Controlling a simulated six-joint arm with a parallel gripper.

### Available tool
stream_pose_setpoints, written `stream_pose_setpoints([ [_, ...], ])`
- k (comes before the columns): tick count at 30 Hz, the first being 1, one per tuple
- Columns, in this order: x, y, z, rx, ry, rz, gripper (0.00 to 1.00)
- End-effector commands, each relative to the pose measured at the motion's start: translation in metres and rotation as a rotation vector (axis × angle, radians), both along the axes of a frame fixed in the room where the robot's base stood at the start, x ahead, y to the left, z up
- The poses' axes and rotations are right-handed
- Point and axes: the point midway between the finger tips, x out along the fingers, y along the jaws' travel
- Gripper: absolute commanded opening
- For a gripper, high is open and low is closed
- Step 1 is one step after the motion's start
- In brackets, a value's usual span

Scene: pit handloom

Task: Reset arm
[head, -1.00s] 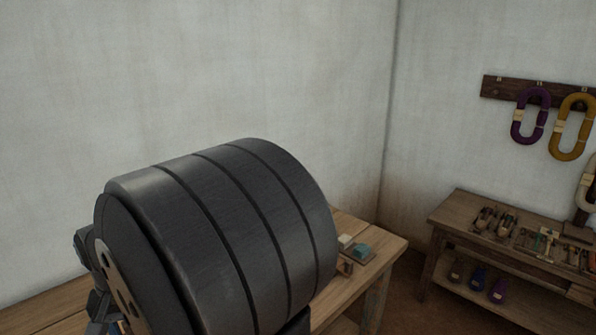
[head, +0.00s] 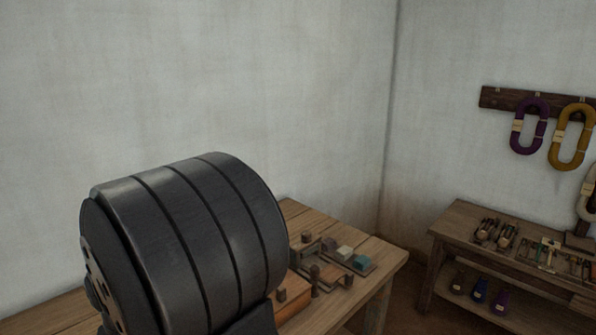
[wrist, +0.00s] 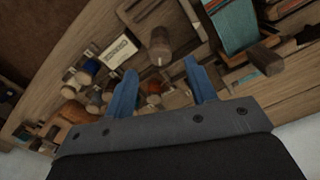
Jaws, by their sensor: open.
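My gripper (wrist: 157,90) shows in the wrist view with its two blue fingers spread apart and nothing held between them. The fingers hang above a wooden table (wrist: 52,82) crowded with small items. In the head view my dark, ribbed arm link fills the lower left and hides the gripper and much of the table (head: 352,297) behind it.
In the wrist view, a labelled box (wrist: 117,54), a wooden peg (wrist: 160,45) and teal cloth (wrist: 232,22) lie near the fingers. In the head view, small blocks (head: 345,254) sit on the table. A side bench (head: 455,222) with tools stands right, below purple (head: 529,126) and yellow (head: 572,137) yarn hanks.

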Motion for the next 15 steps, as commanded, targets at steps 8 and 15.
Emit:
stream_pose_setpoints([
  [8,0.0,0.0,-0.045,0.001,-0.001,0.04,0.51],
  [15,0.0,0.0,-0.044,0.0,-0.001,0.238,0.51],
])
